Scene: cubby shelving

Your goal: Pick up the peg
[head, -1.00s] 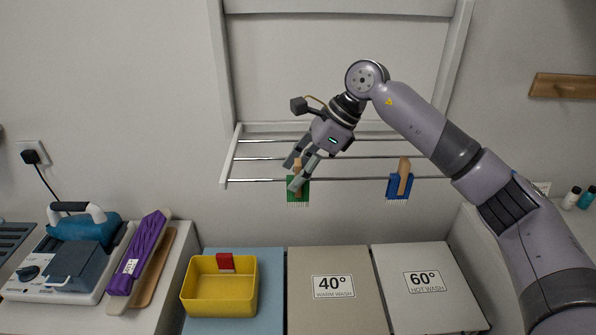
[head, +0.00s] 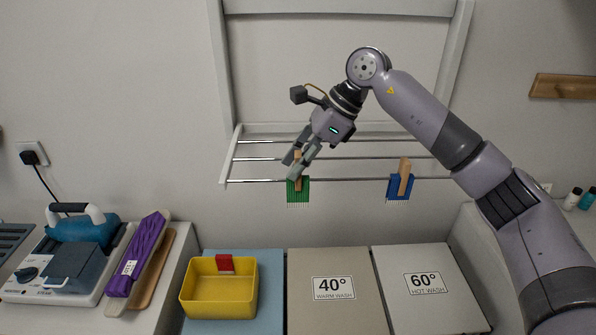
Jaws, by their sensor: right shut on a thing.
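A light wooden peg (head: 297,184) stands over the front rail of the drying rack, with a fringed green cloth (head: 304,193) at the rail below it. My right gripper (head: 293,168) comes down from the upper right and is shut on this peg; its fingers hide much of it. A second wooden peg (head: 404,174) sits farther right on the same rail, with a fringed blue cloth (head: 395,190); my gripper is well away from it. My left gripper is not in view.
The wall rack (head: 233,157) has several metal rails. Below are a yellow bin (head: 218,305) with a red item (head: 225,264), and lids marked 40° (head: 305,265) and 60° (head: 400,260). A purple folded item (head: 140,255) and an appliance (head: 65,285) stand left.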

